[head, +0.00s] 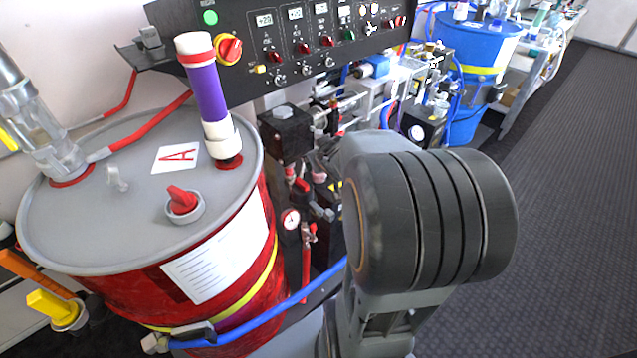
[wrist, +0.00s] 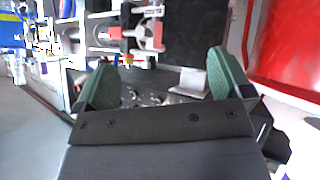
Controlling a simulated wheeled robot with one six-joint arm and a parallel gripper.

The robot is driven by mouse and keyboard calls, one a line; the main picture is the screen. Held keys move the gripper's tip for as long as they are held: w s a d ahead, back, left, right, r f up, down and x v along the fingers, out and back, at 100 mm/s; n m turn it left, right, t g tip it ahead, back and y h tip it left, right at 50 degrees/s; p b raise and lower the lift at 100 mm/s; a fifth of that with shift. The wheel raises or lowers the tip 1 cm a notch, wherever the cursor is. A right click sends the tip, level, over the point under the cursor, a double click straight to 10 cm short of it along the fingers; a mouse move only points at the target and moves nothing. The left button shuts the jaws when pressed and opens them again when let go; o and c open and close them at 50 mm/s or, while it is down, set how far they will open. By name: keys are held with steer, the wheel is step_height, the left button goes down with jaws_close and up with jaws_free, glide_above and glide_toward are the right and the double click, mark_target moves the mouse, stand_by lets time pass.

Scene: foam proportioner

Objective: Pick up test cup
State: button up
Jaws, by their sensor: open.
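My gripper (wrist: 160,60) shows in the wrist view with its two green-padded fingers spread wide apart. I see nothing held between them. Beyond the fingers are blurred white, red and black machine parts. I cannot pick out a test cup with certainty in either view. In the head view, my dark arm joint fills the centre right and hides what is behind it, and my gripper does not show there.
A red drum (head: 240,290) with a grey lid stands at left, with a purple tube (head: 207,92) upright on it. A black control panel (head: 300,45) is behind. A blue drum (head: 487,50) stands farther back. Dark floor (head: 575,180) at right is clear.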

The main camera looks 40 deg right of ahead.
steer(key=d+f+n+t+y+b, duration=0.1)
steer(key=d+f+t+y+b, duration=0.25)
steer(key=d+f, duration=0.5)
steer(key=shift+y, duration=0.25)
steer(key=w+f+b, duration=0.1)
steer(key=w+f, duration=0.1)
steer(key=w+a+f+b, duration=0.1)
steer(key=w, duration=0.1)
steer(key=w+f, duration=0.2)
steer(key=shift+w+a+f+b, duration=0.1)
steer(key=shift+a+f+b, duration=0.2)
steer(key=shift+b, duration=0.1)
steer(key=shift+b+x, duration=0.8)
steer(key=shift+x, duration=2.4)
steer(key=shift+a, duration=0.2)
steer(key=c, duration=1.2)
steer(key=shift+r, duration=0.1)
steer(key=shift+c, duration=0.9)
